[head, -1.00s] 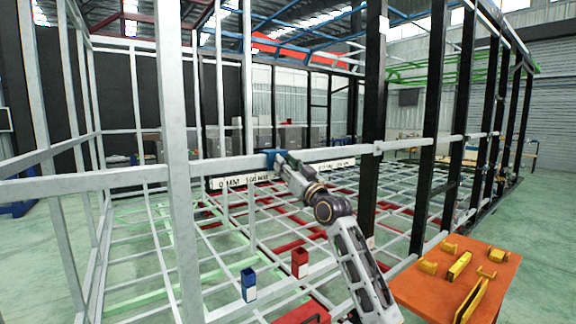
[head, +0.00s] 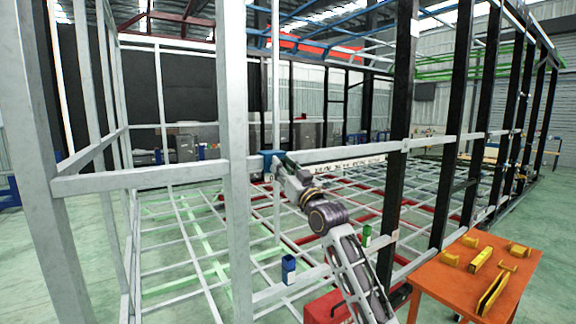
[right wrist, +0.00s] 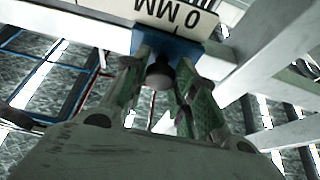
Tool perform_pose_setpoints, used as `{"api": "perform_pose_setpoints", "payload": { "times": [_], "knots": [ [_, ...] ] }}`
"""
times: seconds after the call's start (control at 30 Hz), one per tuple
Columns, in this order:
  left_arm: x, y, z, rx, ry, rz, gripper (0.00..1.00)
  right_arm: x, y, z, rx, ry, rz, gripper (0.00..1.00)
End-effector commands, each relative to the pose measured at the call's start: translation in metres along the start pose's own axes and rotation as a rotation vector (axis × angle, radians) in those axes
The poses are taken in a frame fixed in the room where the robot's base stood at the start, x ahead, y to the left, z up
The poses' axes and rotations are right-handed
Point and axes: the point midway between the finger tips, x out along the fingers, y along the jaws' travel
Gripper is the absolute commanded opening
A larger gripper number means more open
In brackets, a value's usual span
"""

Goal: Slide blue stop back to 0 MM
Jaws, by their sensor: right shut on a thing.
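The blue stop (head: 268,158) sits on the horizontal grey rail (head: 345,154), right beside a thick grey upright post (head: 237,200). In the right wrist view the blue stop (right wrist: 168,45) is directly below the upside-down 0 MM mark on the white scale (right wrist: 178,14). My right gripper (head: 284,165) reaches the stop from the front. Its green-padded fingers (right wrist: 163,82) are shut around the dark round knob (right wrist: 159,75) on the stop. In the head view my gripper and arm hide part of the scale. My left gripper does not show.
An orange table (head: 440,285) with several yellow tools stands at the lower right. A red box (head: 325,308) is beside my right arm. A blue holder (head: 288,268) and a green holder (head: 367,236) sit on the lower rail. Posts and rails surround the arm.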

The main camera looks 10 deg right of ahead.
Motion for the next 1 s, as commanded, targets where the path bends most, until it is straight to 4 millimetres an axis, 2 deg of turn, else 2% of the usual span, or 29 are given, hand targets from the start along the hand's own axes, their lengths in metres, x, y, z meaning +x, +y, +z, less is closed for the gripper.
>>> {"api": "perform_pose_setpoints", "payload": {
  "times": [0.47,0.5,0.63,1.0],
  "knots": [
    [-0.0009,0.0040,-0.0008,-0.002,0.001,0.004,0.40,0.0001,-0.0067,0.0006,0.003,0.000,-0.004,0.00],
    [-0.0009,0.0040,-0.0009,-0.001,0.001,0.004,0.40,0.0001,-0.0068,0.0007,0.003,0.000,-0.004,0.33],
    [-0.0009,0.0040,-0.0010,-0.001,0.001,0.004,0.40,0.0001,-0.0063,0.0005,0.002,0.000,-0.003,0.50],
    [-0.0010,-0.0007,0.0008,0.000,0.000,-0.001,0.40,-0.0005,-0.0042,-0.0002,0.001,0.001,0.000,0.51]
  ]
}}
